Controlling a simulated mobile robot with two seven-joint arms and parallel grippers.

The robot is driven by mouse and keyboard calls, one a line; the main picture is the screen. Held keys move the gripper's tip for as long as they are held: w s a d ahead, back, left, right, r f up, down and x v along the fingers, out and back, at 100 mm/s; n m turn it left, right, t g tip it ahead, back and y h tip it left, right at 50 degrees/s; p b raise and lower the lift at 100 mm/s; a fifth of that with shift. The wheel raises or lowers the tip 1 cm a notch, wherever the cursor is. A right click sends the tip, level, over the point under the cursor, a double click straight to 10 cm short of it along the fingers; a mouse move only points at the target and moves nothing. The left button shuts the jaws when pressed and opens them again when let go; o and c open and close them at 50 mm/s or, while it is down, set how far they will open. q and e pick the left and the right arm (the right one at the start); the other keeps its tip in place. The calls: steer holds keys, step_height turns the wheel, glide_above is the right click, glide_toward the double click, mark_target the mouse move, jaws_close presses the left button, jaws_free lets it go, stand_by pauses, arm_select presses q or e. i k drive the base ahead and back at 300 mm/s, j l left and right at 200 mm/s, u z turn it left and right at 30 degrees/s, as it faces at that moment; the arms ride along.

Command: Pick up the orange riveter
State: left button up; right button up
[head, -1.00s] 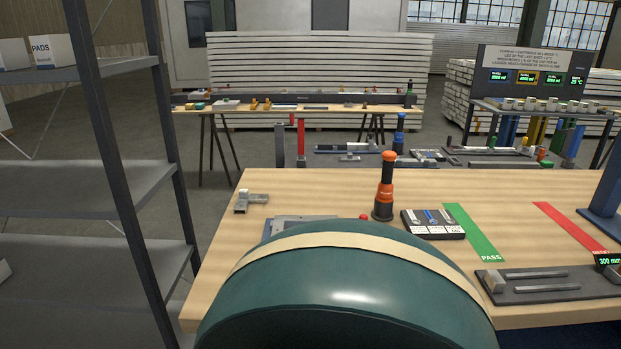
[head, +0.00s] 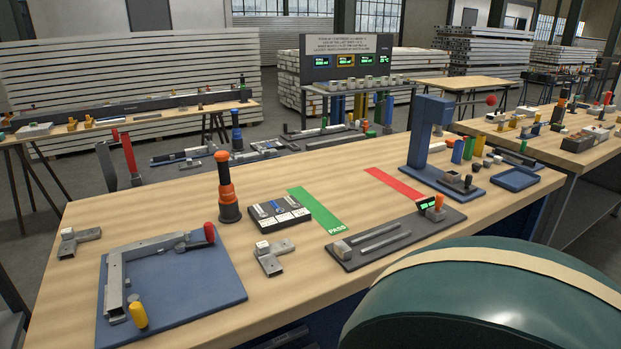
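The orange riveter (head: 228,188) stands upright on the wooden workbench (head: 180,193), left of the middle of the head view. It has an orange body and cap, a dark neck and a dark round base. No gripper touches it. Neither of my grippers is in view.
A blue board (head: 206,287) with a grey frame and clamp lies in front of the riveter. A parts box (head: 277,212) sits just right of it. A grey fixture (head: 395,238) and a blue press (head: 428,140) stand farther right. A large green rounded object (head: 480,305) blocks the lower right.

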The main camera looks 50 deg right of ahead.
mark_target(227, 195)
steer(key=z, duration=1.8)
